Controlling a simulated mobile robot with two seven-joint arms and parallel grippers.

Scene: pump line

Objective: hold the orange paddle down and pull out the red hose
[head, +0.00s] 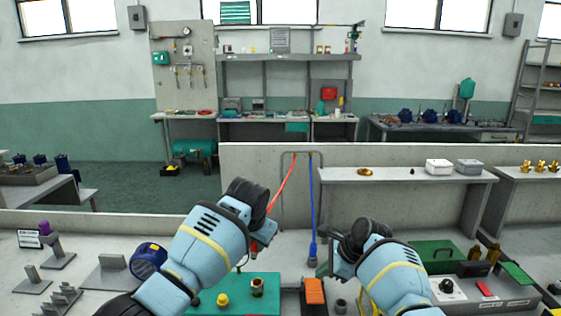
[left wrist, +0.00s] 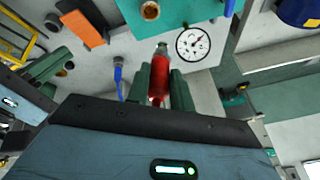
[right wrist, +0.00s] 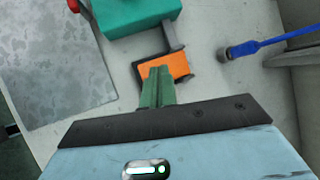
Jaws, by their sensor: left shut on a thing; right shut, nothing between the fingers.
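My left gripper (left wrist: 160,88) is shut on the red hose's end (left wrist: 159,72); its bare metal tip points away from the fingers. The red hose (head: 284,182) runs up from there to a frame on the low wall. The tip looks apart from the brass port (head: 257,287) on the teal block (head: 238,300); the port also shows in the left wrist view (left wrist: 151,10). The orange paddle (head: 314,290) lies right of the block. My right gripper (right wrist: 160,80) is shut and empty, its tips over the paddle (right wrist: 178,65). I cannot tell whether they touch it.
A blue hose (head: 313,215) hangs from the same frame, its connector close to my right gripper. A round gauge (left wrist: 193,45) is near the held hose end. A yellow knob (head: 222,299) stands on the teal block. A green case (head: 433,253) lies at right.

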